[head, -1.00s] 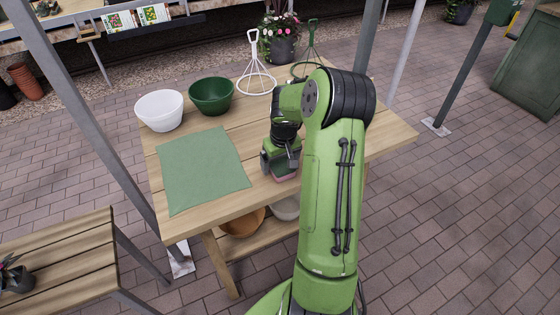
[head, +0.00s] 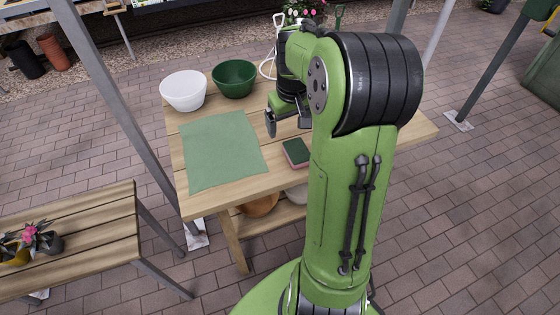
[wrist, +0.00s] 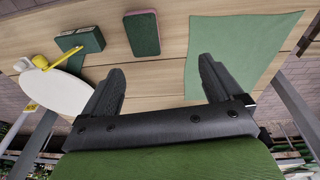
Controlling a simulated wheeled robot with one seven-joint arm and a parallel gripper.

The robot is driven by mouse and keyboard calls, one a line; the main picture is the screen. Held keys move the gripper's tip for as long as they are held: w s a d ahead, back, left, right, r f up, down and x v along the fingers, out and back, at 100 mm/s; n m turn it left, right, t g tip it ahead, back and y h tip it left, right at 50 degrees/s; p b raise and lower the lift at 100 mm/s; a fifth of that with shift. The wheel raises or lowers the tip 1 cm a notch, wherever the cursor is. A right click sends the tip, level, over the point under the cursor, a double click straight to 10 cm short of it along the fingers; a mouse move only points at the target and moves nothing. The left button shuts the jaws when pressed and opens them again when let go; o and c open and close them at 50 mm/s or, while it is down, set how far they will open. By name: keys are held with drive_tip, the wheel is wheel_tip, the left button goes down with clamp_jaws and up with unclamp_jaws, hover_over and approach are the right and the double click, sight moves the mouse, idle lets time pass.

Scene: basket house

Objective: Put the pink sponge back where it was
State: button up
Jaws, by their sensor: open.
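The pink sponge (head: 296,152) has a dark green top and pink sides. It lies on the wooden table near its front edge, right of the green cloth (head: 222,150). The sponge also shows in the wrist view (wrist: 142,33), flat on the wood, with the cloth (wrist: 235,45) to its right. My gripper (head: 288,128) is above the table, behind and apart from the sponge. In the wrist view its two fingers (wrist: 160,80) are spread with nothing between them.
A white bowl (head: 184,91) and a green bowl (head: 234,79) stand behind the cloth. A dark green box (wrist: 80,40), a yellow-handled tool (wrist: 45,62) and a white oval thing (wrist: 55,92) show left in the wrist view. An orange bowl (head: 258,204) sits on the lower shelf.

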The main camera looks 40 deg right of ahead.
drive_tip(key=s+a+r+n+t+h, duration=0.1)
drive_tip(key=s+a+r, duration=0.15)
drive_tip(key=a, duration=0.25)
drive_tip(key=s+a+r, duration=0.2)
drive_tip(key=a+r, duration=0.2)
drive_tip(key=a, duration=0.2)
drive_tip(key=s+a+n+t+y, duration=0.1)
drive_tip(key=s+a+t+y, duration=0.1)
drive_tip(key=s+a, duration=0.7)
drive_tip(key=s+t, duration=0.1)
drive_tip(key=s, duration=0.3)
drive_tip(key=shift+s+a+r+n, duration=0.15)
drive_tip(key=shift+a+r+n, duration=0.15)
drive_tip(key=shift+a+r, duration=0.1)
drive_tip(key=shift+r, duration=0.1)
